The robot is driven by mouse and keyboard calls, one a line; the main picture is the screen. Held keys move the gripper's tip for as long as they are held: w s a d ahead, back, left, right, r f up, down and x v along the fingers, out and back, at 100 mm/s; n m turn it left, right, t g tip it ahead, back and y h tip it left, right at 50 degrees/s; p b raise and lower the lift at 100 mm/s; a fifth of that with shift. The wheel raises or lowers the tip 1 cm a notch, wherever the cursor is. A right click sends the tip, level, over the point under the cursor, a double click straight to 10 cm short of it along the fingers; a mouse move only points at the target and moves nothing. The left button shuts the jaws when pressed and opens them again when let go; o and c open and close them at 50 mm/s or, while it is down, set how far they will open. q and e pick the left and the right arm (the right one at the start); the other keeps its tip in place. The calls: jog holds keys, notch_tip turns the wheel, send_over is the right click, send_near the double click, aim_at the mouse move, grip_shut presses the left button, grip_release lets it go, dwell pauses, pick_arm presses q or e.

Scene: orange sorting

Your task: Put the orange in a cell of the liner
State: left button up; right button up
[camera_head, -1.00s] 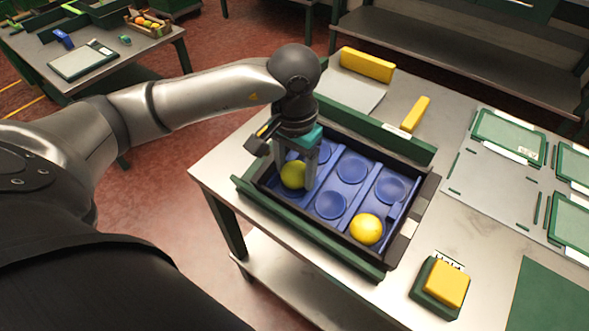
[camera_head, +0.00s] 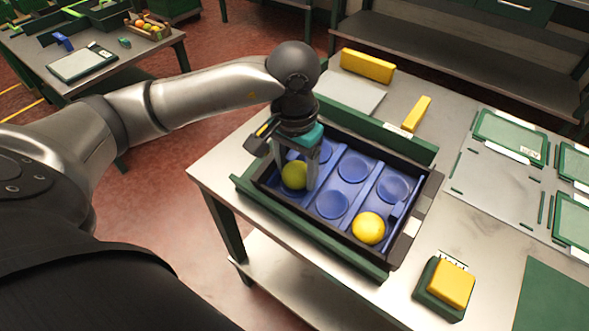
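The blue liner (camera_head: 345,188) has two rows of round cells and lies in a dark crate (camera_head: 437,190) on the metal table. A yellow-green fruit (camera_head: 293,176), which may be the orange, is at the front-left cell. My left gripper (camera_head: 299,174) points down over it, with its fingers on either side of the fruit. Whether they press on it I cannot tell. A yellow fruit (camera_head: 368,228) sits in the front-right cell. The other visible cells are empty; the back-left one is partly hidden by the gripper. My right gripper is not in view.
Green rails (camera_head: 385,137) run along the crate's back and front sides. A yellow block on a green base (camera_head: 447,287) stands at the front right. Yellow blocks (camera_head: 367,66) lie behind. A side table (camera_head: 95,60) at upper left holds a box of fruit.

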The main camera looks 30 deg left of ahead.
aim_at(297, 164)
pick_arm(q)
jog(key=shift+s+f, duration=0.3)
jog(key=shift+f, duration=0.45)
jog(key=shift+r+p, duration=0.35)
jog(key=shift+p, duration=0.15)
jog(key=r, duration=0.2)
jog(key=w+r+p, duration=0.1)
jog(key=r, duration=0.1)
jog(key=shift+r, duration=0.2)
notch_tip(297, 164, up, 7)
jog(key=shift+s+f+p, duration=0.1)
jog(key=shift+p, duration=0.6)
jog(key=shift+r, duration=0.8)
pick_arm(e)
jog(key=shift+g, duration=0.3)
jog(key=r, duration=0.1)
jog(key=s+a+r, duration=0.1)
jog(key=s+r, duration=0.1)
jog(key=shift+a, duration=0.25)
